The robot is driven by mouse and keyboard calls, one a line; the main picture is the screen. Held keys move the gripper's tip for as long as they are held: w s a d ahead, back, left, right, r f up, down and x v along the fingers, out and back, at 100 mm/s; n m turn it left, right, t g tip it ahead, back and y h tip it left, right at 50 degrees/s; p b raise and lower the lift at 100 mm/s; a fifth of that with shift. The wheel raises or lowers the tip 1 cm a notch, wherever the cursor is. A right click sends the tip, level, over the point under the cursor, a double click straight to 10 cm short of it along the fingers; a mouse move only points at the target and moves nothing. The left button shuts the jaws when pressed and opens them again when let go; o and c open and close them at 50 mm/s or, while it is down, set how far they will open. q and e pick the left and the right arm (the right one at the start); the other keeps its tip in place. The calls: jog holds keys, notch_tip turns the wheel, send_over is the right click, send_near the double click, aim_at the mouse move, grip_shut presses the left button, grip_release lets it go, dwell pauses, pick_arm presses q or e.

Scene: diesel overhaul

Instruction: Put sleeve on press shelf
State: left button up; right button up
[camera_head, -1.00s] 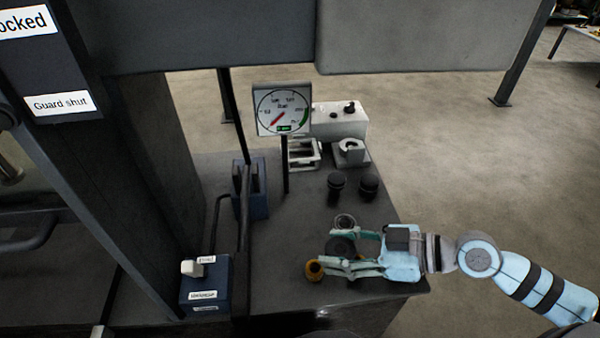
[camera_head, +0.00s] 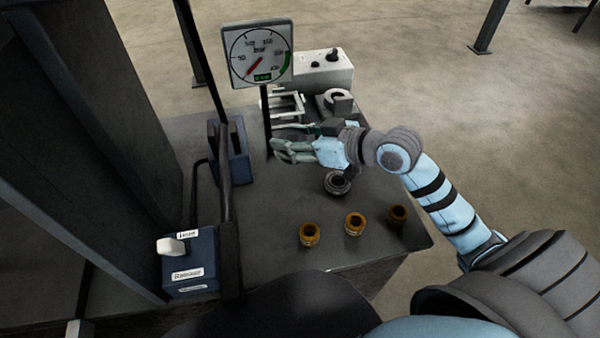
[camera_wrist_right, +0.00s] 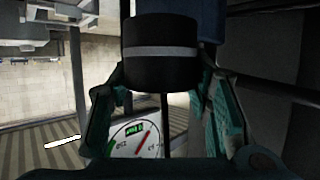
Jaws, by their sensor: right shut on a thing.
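My right gripper (camera_head: 280,145) is over the dark bench, just right of the gauge post, with its fingers pointing left. In the right wrist view it is shut on a black cylinder (camera_wrist_right: 160,68) with a grey band. I cannot tell for sure whether this is the sleeve; it is hard to make out in the head view. A dark grey ring (camera_head: 337,183) lies on the bench below the gripper. Three brass bushings (camera_head: 309,234) stand in a row nearer the front edge. The dark press frame (camera_head: 120,130) rises at the left. My left gripper is not in view.
The pressure gauge (camera_head: 258,54) on its thin post stands close to the gripper. A blue bracket (camera_head: 236,158) and a blue lever box (camera_head: 189,264) are at the left. A white box (camera_head: 325,70) and a light metal frame (camera_head: 288,104) stand behind.

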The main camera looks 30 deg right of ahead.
notch_tip(320, 180, down, 10)
jog(key=b, duration=0.2)
jog(key=shift+b, duration=0.3)
jog(key=shift+r, duration=0.1)
jog(key=o, duration=1.5)
jog(key=shift+s, duration=0.1)
